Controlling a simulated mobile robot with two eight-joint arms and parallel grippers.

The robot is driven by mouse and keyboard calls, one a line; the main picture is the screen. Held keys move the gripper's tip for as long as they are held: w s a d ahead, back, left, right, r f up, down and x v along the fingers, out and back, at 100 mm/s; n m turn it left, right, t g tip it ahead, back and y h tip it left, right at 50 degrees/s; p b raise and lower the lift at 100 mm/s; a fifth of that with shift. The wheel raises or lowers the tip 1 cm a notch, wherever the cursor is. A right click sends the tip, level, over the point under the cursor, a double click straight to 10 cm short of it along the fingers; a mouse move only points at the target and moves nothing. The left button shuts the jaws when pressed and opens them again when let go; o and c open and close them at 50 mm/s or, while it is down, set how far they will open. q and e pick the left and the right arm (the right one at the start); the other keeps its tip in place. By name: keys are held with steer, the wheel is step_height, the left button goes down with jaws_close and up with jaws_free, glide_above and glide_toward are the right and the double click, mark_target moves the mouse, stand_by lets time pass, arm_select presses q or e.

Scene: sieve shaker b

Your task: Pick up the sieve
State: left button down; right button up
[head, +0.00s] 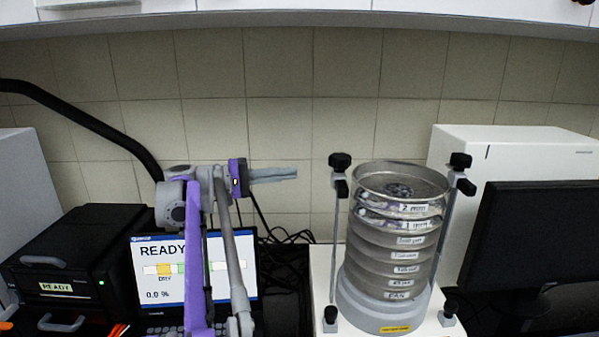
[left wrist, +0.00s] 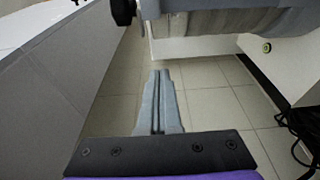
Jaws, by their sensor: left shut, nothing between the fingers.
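A stack of round metal sieves stands upright on a shaker base in the head view. The top sieve (head: 400,181) is open, with some grey material on its mesh. Sieves labelled 2 mm (head: 412,208) and 1 mm (head: 412,225) sit below it, and the lowest is a pan (head: 398,294). My left gripper (head: 294,173) is shut and empty, to the left of the top sieve and apart from it, pointing right. In the left wrist view its closed fingers (left wrist: 159,75) show with nothing between them. My right gripper is not in view.
Two shaker rods with black knobs (head: 340,160) (head: 460,160) flank the stack. A laptop (head: 150,280) reading READY stands at left beside a black device (head: 75,255). A dark monitor (head: 530,240) and white box (head: 520,150) are at right. A white cabinet (head: 300,22) hangs above.

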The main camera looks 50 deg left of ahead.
arm_select(q)
glide_toward(355, 171)
steer(key=w+a, duration=0.2)
steer(key=w, duration=0.3)
steer(key=d, duration=0.3)
steer(key=shift+w+d+f+p, duration=0.2)
steer(key=shift+w+d+p, duration=0.05)
steer(key=shift+d+p, duration=0.15)
steer(key=shift+a, duration=0.1)
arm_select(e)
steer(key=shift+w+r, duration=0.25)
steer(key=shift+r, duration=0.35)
arm_select(q)
steer(key=shift+w+d+p, duration=0.2)
steer(key=shift+d+p, duration=0.05)
steer(key=shift+d, duration=0.35)
steer(key=shift+w+d+p, duration=0.25)
steer(key=shift+d, duration=0.3)
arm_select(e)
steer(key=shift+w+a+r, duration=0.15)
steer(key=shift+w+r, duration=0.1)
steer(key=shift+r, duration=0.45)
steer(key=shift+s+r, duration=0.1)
